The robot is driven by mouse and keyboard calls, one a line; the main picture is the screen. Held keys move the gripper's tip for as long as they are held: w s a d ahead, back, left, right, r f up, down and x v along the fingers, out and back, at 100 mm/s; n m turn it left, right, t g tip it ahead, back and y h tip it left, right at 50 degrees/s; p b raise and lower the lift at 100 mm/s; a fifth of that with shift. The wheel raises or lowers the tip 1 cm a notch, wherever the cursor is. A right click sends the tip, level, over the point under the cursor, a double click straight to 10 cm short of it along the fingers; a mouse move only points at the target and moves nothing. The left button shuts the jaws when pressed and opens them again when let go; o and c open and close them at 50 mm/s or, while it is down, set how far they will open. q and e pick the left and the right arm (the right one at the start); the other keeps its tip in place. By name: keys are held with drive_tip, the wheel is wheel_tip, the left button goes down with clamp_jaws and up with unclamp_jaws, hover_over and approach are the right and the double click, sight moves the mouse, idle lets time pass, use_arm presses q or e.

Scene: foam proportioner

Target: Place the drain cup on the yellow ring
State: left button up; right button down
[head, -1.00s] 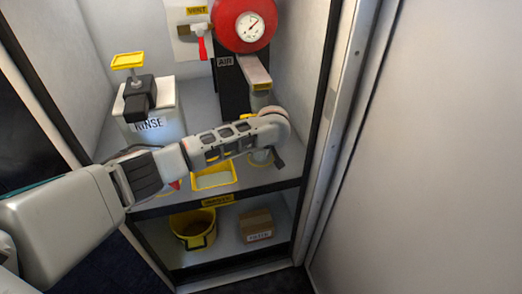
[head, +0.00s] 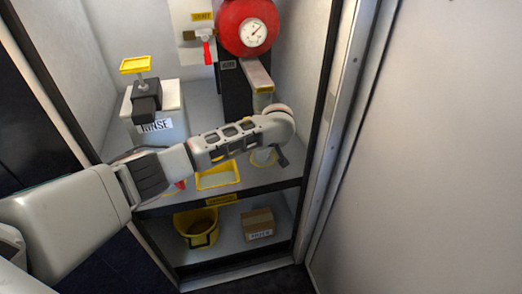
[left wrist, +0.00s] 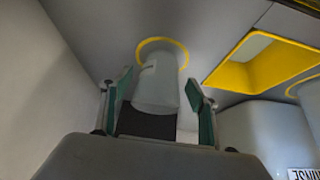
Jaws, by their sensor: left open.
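The drain cup (left wrist: 157,85) is a pale, translucent cup standing on the cabinet shelf. In the left wrist view its far end lies within the yellow ring (left wrist: 165,42), which shows as an arc around it; the cup hides the rest of the ring. My left gripper (left wrist: 160,100) is open, with one green-padded finger on each side of the cup and a visible gap to each. In the head view the cup (head: 263,157) is partly hidden behind my left gripper (head: 279,152). My right gripper is not in view.
A yellow-rimmed basin (head: 217,180) is left of the cup. A white RINSE tank (head: 172,126) stands at the back left. A red gauge unit (head: 246,22) with a metal spout (head: 257,74) is above. A yellow bucket (head: 197,240) and a cardboard box (head: 257,221) are on the lower shelf.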

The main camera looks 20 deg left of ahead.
use_arm(q)
drive_tip(key=p+v, duration=0.4)
drive_tip(key=v, duration=0.4)
drive_tip(key=s+d+f+m+h, duration=0.3)
drive_tip(key=s+d+f, duration=0.2)
drive_tip(key=s+f, duration=0.35)
drive_tip(key=s+d+f+m+h, duration=0.25)
drive_tip(key=s+d+f, duration=0.25)
drive_tip(key=s+f, duration=0.35)
drive_tip(key=s+a+m+t, duration=0.1)
drive_tip(key=s+a+m, duration=0.1)
drive_tip(key=s+a, duration=0.2)
drive_tip(key=s+a+r+m+t, duration=0.1)
drive_tip(key=s+a+t, duration=0.1)
drive_tip(key=s, duration=0.8)
drive_tip(key=s+a+m+t, duration=0.2)
drive_tip(key=s+a, duration=0.3)
drive_tip(key=s, duration=0.2)
drive_tip(key=shift+a+r+m, duration=0.2)
drive_tip(key=shift+a+m, duration=0.1)
drive_tip(key=shift+m, duration=0.05)
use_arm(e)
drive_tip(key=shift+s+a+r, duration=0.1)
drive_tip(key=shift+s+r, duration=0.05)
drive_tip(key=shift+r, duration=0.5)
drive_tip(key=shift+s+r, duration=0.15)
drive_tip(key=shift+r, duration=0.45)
use_arm(q)
drive_tip(key=shift+h, duration=0.25)
